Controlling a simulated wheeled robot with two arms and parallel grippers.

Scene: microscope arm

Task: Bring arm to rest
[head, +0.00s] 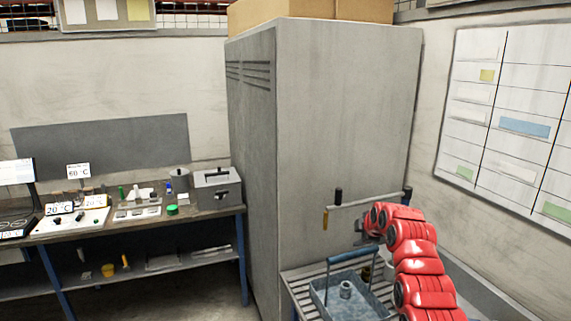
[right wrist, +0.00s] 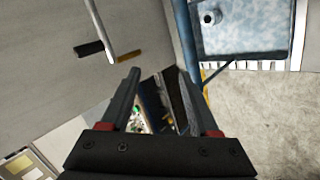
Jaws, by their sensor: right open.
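The arm is a pale grey bar (head: 365,201) in front of the tall cabinet's face. A dark post is at its right end, and a black knob and a yellow tip are at its left end. In the right wrist view the bar (right wrist: 97,22) hangs at top left, with its black knob and yellow tip just beyond the left fingertip. My right gripper (head: 361,232) is below the bar in the head view, partly hidden by my red arm. Its jaws (right wrist: 159,74) are open and empty, apart from the bar as far as I can tell. My left gripper is out of view.
A blue tray (head: 322,292) with a raised handle and a small grey cylinder (head: 346,289) stands on a slatted stand (head: 296,284) below the bar. The tall grey cabinet (head: 340,110) is close behind. A cluttered workbench (head: 100,225) is at left; a whiteboard (head: 520,110) hangs right.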

